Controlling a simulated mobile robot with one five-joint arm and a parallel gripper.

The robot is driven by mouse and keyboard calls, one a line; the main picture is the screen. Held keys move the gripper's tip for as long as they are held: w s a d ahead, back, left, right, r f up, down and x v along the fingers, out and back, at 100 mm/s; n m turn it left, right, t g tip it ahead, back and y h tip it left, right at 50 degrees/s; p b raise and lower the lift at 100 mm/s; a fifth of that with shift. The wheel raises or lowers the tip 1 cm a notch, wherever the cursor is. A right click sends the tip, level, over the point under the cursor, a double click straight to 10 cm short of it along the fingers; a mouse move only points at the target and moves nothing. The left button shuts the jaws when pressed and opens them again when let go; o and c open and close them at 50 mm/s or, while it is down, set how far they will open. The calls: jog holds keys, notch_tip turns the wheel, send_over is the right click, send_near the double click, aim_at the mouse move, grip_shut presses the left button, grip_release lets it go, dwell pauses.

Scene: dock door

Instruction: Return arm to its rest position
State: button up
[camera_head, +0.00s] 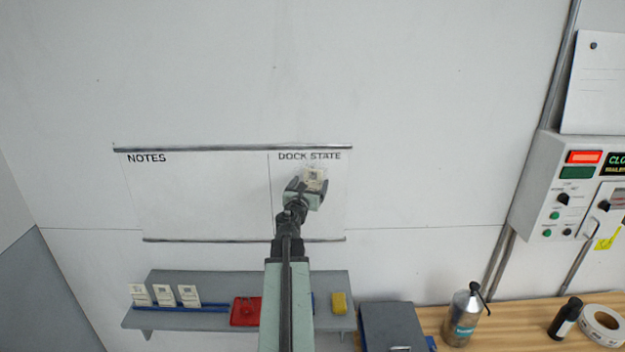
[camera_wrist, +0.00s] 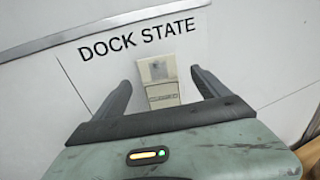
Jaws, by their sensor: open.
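My arm reaches up from the bottom of the head view toward the whiteboard (camera_head: 200,200). My gripper (camera_head: 314,184) is in front of the board's DOCK STATE column. A cream card or tile (camera_head: 315,174) is on the board just under the DOCK STATE heading. In the wrist view the same tile (camera_wrist: 160,82) shows between the two dark fingers of my gripper (camera_wrist: 163,85), which are spread apart with a gap on each side of it. The tile's lower end is partly hidden by the gripper.
A grey shelf (camera_head: 220,285) below the board holds several cream tiles (camera_head: 163,295), a red tray (camera_head: 245,311) and a yellow block (camera_head: 339,303). A control panel (camera_head: 575,200) is on the right wall.

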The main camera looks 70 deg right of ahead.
jog(key=shift+s+a, duration=0.25)
jog(key=shift+a, duration=1)
